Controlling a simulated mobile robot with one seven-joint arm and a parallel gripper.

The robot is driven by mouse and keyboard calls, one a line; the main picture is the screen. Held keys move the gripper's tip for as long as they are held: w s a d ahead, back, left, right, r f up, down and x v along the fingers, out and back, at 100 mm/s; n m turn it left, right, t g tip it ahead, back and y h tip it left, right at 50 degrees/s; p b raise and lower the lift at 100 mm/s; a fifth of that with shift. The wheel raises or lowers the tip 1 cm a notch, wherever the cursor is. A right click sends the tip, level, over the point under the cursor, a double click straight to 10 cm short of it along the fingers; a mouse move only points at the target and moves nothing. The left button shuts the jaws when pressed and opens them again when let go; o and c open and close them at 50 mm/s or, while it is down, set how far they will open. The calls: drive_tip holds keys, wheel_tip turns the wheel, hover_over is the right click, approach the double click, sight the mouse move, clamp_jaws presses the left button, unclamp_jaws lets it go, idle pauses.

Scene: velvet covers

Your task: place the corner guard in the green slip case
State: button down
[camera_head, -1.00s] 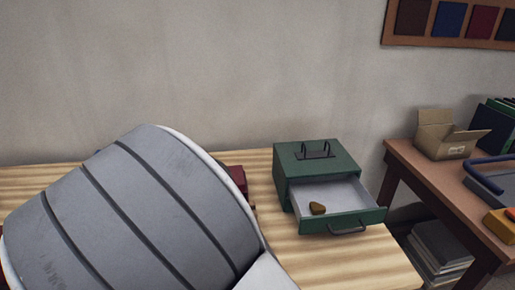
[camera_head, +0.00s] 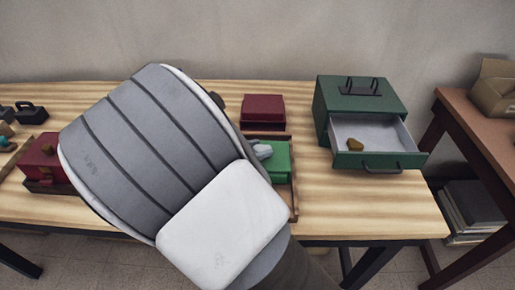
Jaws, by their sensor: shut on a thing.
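A small brown piece (camera_head: 355,145) lies in the open drawer of a green box; I cannot tell whether it is the corner guard. A green case (camera_head: 279,168) sits in a wooden tray (camera_head: 293,203) at the middle of the table, partly hidden behind my arm. A small grey-teal thing (camera_head: 262,150) shows at the case's left edge, beside my arm; I cannot tell what it is. My gripper is hidden behind my own large arm links, so its jaws and anything in them do not show.
The green drawer box (camera_head: 361,101) stands at the right end of the table, drawer (camera_head: 391,160) open. A red case (camera_head: 263,109) lies behind the green case. Another red case (camera_head: 43,158) is at left. A side table (camera_head: 470,122) stands right. Bare tabletop (camera_head: 350,205) shows in front of the drawer.

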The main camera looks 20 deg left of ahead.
drive_tip(key=shift+f+b, duration=0.55)
drive_tip(key=shift+b, duration=0.2)
drive_tip(key=shift+c, duration=1.8)
unclamp_jaws()
drive_tip(key=shift+r, duration=0.1)
